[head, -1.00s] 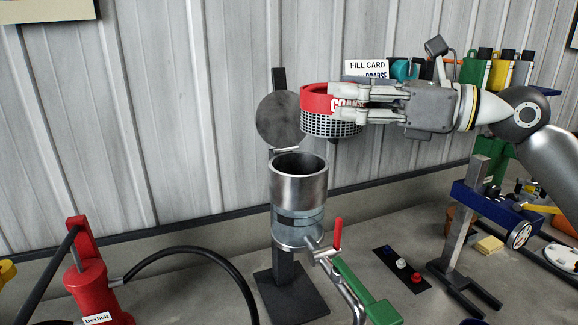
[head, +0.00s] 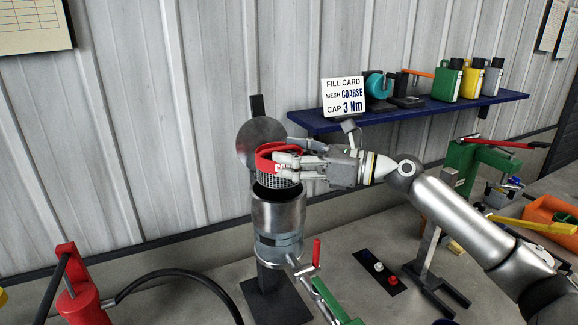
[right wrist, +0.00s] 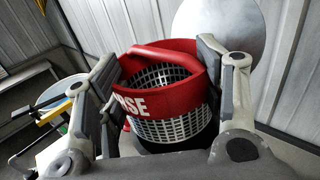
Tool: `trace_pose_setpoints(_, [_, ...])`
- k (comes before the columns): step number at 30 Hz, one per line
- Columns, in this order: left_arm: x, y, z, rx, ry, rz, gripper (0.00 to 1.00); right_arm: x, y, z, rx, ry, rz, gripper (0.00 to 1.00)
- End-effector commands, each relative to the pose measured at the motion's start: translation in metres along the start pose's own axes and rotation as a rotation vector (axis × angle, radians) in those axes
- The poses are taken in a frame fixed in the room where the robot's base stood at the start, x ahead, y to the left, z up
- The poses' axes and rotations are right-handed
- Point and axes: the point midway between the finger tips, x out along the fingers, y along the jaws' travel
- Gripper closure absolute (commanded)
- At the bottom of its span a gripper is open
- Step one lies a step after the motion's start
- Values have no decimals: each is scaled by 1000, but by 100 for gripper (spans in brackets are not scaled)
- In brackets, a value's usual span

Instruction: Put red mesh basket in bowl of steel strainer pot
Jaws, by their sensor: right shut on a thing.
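The red mesh basket (head: 266,160) has a red rim band with white lettering, a red handle and a pale mesh body. My right gripper (head: 284,162) is shut on its rim and holds it upright over the steel strainer pot (head: 279,217). The mesh bottom overlaps the dark mouth of the pot; I cannot tell if it is inside. In the right wrist view the basket (right wrist: 165,125) sits between the two fingers, its handle across the top. The pot's round lid (head: 255,133) stands open behind. My left gripper is not in view.
A blue shelf (head: 420,112) on the wall bears the fill card (head: 344,97) and several canisters. A red lever (head: 317,252) sticks up at the pot's lower right. A red pump (head: 72,285) with a black hose stands at left, and a green-topped stand (head: 480,155) at right.

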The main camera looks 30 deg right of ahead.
Motion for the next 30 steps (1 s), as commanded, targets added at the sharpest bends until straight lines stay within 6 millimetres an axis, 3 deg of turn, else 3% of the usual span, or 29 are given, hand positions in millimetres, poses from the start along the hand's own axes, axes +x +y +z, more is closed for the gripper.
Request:
trace_pose_setpoints(5, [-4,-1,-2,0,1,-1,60,6,-6,-8,0,-2,0,63])
trace_pose_setpoints(13, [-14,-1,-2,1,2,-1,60,7,-6,-38,1,0,0,63])
trace_pose_setpoints(30, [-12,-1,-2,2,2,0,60,7,-7,-50,-1,0,0,63])
